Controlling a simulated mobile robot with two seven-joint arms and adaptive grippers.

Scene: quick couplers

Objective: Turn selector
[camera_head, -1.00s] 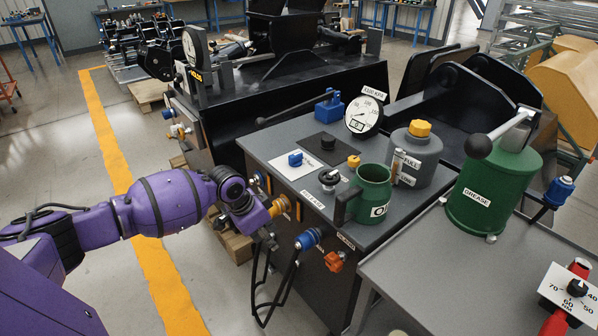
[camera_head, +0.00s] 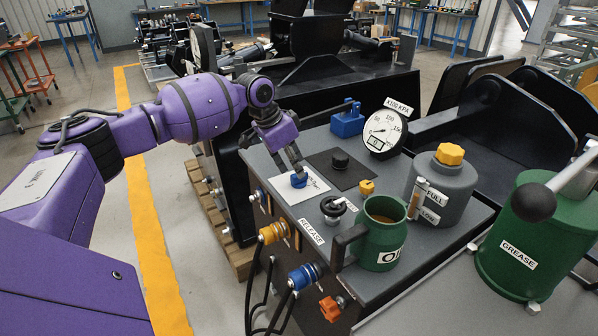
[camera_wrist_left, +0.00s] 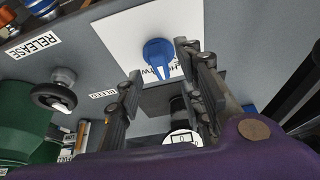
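The selector is a blue knob (camera_head: 298,180) on a white plate (camera_head: 290,195) on the grey console top. In the left wrist view the knob (camera_wrist_left: 158,52) has a pointed lever directed toward the plate's printed label, which the fingers partly cover. My left gripper (camera_head: 296,164) points down just above the knob. In the left wrist view its fingers (camera_wrist_left: 158,82) are spread apart, with the knob ahead of the gap between them, nothing gripped. Whether a fingertip touches the knob cannot be told. My right gripper is not in view.
A black knob (camera_head: 340,160) on a dark plate sits right of the selector. Yellow (camera_head: 273,233) and blue (camera_head: 304,276) couplers protrude from the front.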

